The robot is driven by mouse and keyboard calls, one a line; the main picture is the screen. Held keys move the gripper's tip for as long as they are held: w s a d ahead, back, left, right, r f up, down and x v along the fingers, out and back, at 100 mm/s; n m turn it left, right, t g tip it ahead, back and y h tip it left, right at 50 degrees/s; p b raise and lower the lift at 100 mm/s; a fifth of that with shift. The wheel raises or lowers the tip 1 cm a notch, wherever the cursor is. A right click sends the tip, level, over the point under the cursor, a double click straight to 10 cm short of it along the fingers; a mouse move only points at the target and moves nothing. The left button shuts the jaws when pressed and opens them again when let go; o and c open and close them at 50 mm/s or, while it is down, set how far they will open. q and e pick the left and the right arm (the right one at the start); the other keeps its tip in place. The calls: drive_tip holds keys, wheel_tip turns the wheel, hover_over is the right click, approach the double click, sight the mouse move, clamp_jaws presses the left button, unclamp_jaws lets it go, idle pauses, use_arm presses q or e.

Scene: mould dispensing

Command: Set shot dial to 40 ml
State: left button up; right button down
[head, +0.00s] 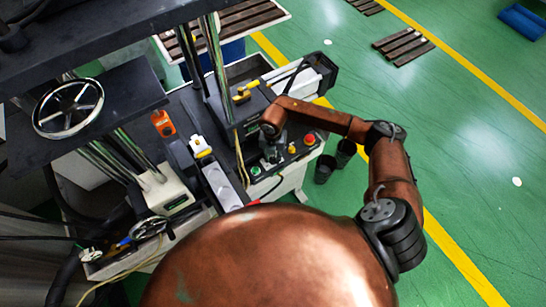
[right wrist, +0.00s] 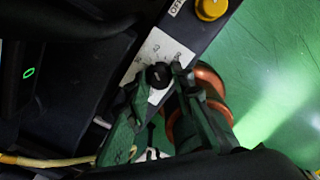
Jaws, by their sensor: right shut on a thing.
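The shot dial is a small black knob (right wrist: 158,74) on a white scale plate (right wrist: 150,50) in the right wrist view. My right gripper (right wrist: 162,83) has its two dark green fingers on either side of the knob and is shut on it. The plate's printed marks are partly covered and too small to read, so I cannot tell the setting. In the head view my right gripper (head: 272,156) points down onto the control panel, and the hand hides the knob. My left gripper is not in view.
A red button (head: 310,139) and a yellow one (head: 292,149) are right of my gripper; a green button (head: 256,170) is left. The yellow knob (right wrist: 211,8) shows beyond the plate. Black cups (head: 325,168) stand right of the panel. Machine columns (head: 212,60) rise behind.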

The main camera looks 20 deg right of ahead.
sight(273, 158)
drive_tip(key=m, duration=0.3)
drive_tip(key=shift+w+r+p, duration=0.15)
drive_tip(key=shift+w+p, duration=0.05)
drive_tip(key=shift+p, duration=0.1)
drive_tip(key=shift+d+m, duration=0.1)
drive_tip(key=shift+m, duration=0.3)
drive_tip(key=c, duration=2.1)
unclamp_jaws()
drive_tip(key=shift+o, duration=0.7)
drive_tip(key=shift+s, duration=0.1)
drive_tip(key=shift+r, duration=0.1)
wheel_tip(273, 158, up, 12)
drive_tip(key=shift+f, duration=0.2)
